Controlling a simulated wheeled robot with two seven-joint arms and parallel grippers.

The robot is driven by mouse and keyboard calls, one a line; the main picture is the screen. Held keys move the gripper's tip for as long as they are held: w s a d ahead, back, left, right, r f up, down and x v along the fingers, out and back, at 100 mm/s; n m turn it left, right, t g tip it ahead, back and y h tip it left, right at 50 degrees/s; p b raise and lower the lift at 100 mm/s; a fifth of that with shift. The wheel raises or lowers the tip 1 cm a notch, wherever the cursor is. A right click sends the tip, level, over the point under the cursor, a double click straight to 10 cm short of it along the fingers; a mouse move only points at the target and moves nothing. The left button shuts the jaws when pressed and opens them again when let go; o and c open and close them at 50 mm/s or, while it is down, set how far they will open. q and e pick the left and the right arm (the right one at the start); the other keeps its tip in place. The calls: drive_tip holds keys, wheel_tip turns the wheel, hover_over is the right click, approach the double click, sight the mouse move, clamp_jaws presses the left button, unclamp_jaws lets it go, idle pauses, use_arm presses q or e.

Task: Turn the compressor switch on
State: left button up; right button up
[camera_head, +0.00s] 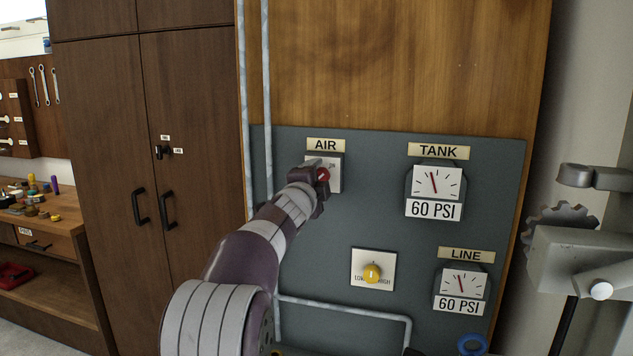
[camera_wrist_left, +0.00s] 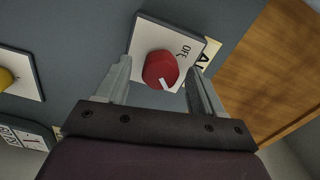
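The compressor switch is a red round knob (camera_head: 323,174) on a white plate (camera_head: 337,180) under the "AIR" label on the grey panel. In the left wrist view the red knob (camera_wrist_left: 160,69) shows a white pointer mark toward its lower right edge, and "OFF" is printed on the plate (camera_wrist_left: 149,35). The "ON" marking is not clearly readable. My left gripper (camera_head: 318,188) is at the plate in the head view and partly covers it. In the left wrist view my left gripper (camera_wrist_left: 160,78) is open, its fingers either side of the knob with gaps. My right gripper is not in view.
A yellow knob (camera_head: 372,273) marked low and high sits below on the panel. The tank gauge (camera_head: 436,184) and line gauge (camera_head: 461,284) both read 60 PSI. A pipe (camera_head: 340,310) runs below. Brown cabinets (camera_head: 185,120) stand left; a grey metal machine (camera_head: 585,255) stands right.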

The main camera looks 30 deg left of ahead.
use_arm(q)
drive_tip(key=b+v, duration=0.2)
drive_tip(key=v, duration=1)
drive_tip(key=shift+s+b, duration=0.3)
drive_tip(key=shift+s, duration=0.1)
drive_tip(key=s+d+f+n+g+p, duration=0.1)
drive_tip(key=s+f+n+g, duration=0.4)
drive_tip(key=f, duration=0.6)
drive_tip(key=s+d+f+n+g, duration=0.15)
drive_tip(key=f+n+g, duration=0.35)
drive_tip(key=f, duration=0.6)
drive_tip(key=s+d+f+n+g+h+p, duration=0.2)
drive_tip(key=s+d+f+g, duration=0.4)
drive_tip(key=s+d+f, duration=0.8)
drive_tip(key=shift+s+d+n+h, duration=0.5)
drive_tip(key=shift+s+d+h, duration=0.6)
drive_tip(key=shift+h, duration=0.1)
